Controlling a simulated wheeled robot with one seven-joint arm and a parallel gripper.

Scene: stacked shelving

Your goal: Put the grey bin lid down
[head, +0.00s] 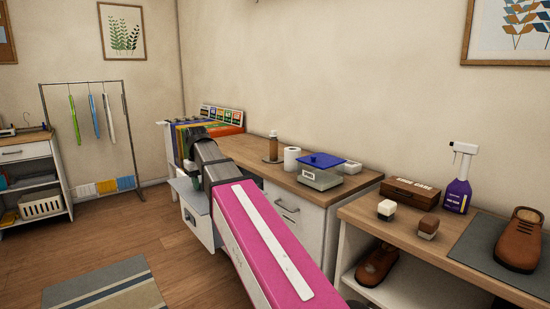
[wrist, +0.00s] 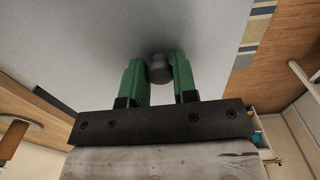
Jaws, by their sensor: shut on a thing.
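The grey lid (wrist: 100,50) fills much of the wrist view as a broad flat panel with a dark round knob (wrist: 159,69). My gripper (wrist: 157,64) has its green fingers shut on either side of the knob. In the head view, a pale grey panel (head: 195,197), seemingly the lid, shows beneath the far end of my arm, in front of the wooden counter. My fingers are hidden behind my arm there. I cannot tell whether the lid touches anything below.
The wooden counter (head: 245,158) bears a scale (head: 320,175) with a blue top, a paper roll (head: 291,160) and a brown bottle (head: 272,147). A shoe-care bench (head: 450,245) stands at right. A striped rug (head: 105,288) lies on open floor at left.

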